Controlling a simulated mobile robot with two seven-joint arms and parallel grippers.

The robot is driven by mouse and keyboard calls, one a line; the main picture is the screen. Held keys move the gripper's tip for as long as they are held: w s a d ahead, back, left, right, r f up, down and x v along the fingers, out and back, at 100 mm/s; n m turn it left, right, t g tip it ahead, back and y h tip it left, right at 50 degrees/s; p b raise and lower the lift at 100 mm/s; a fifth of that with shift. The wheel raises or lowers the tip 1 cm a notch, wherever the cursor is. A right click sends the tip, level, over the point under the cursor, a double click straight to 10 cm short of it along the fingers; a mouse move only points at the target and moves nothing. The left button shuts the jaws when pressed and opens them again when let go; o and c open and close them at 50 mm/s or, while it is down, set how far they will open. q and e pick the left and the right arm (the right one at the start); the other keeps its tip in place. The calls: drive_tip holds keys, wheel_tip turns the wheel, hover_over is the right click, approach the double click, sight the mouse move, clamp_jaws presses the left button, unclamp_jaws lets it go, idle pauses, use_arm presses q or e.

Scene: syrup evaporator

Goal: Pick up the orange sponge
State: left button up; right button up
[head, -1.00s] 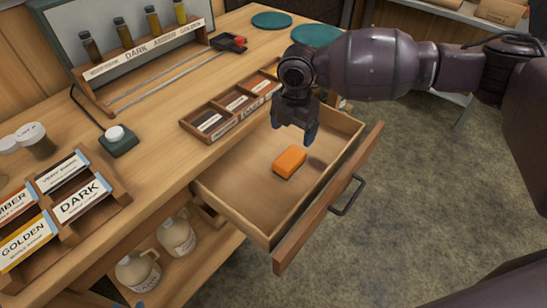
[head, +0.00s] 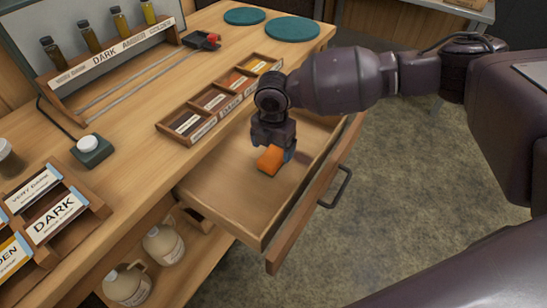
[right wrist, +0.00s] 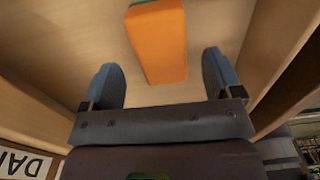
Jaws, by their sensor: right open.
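The orange sponge (head: 270,160) lies in the open wooden drawer (head: 222,205). In the right wrist view the sponge (right wrist: 158,42) lies on the drawer floor, ahead of and between the two fingers. My right gripper (head: 272,150) is over the sponge and hides part of it in the head view. In the right wrist view the right gripper (right wrist: 163,82) is open, with clear gaps between its fingers and the sponge. A thin green layer shows at the sponge's far end. My left gripper is not in view.
The drawer front (head: 315,210) has a dark handle (head: 338,188). A sectioned label tray (head: 222,98) stands on the counter behind the drawer. Two jugs (head: 165,243) stand on the shelf below. Drawer walls rise close around the gripper.

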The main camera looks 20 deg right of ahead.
sight(274, 153)
wheel_tip(274, 153, down, 3)
drive_tip(key=shift+f, duration=0.2)
drive_tip(key=shift+c, duration=0.6)
drive_tip(key=c, duration=0.9)
drive_tip(key=shift+r, duration=0.15)
wheel_tip(274, 153, up, 20)
drive_tip(key=p, duration=0.3)
